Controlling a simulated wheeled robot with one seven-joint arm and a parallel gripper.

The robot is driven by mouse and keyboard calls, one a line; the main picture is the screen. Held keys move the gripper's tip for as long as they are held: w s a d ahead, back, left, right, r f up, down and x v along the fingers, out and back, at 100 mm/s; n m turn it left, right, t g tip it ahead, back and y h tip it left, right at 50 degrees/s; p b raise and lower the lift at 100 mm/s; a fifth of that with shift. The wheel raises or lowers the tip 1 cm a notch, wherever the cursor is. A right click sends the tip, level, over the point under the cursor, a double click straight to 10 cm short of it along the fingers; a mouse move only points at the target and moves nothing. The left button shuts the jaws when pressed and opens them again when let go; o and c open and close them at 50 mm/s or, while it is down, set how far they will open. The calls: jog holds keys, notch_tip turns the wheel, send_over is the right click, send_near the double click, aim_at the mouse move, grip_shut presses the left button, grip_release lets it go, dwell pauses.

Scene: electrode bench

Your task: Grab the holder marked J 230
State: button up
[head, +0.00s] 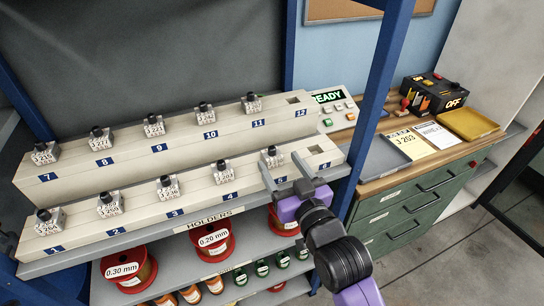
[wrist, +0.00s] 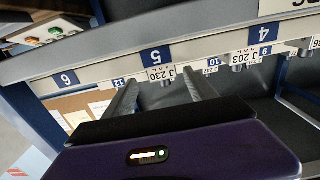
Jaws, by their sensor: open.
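The holder marked J 230 (wrist: 159,74) sits in the lower row by tag 5, and its label reads between my fingers in the wrist view. In the head view this holder (head: 272,157) is a pale block with a dark knob, partly behind my fingers. My gripper (head: 283,168) is open in front of it. In the wrist view my gripper (wrist: 160,86) has one finger on each side of the label. I cannot tell whether the fingers touch the holder.
A label reading J 203 (wrist: 244,54) shows near tag 4. The slot by tag 6 (head: 314,149) is empty. The neighbouring holder (head: 222,171) stands by tag 4. Wire spools (head: 213,241) lie on the shelf below. A yellow card (head: 410,145) reading J 203 lies on the right bench.

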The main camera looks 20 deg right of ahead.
aim_at(276, 160)
jog(key=w, duration=0.3)
jog(key=w+p, duration=0.1)
jog(key=shift+w+a, duration=0.25)
grip_shut()
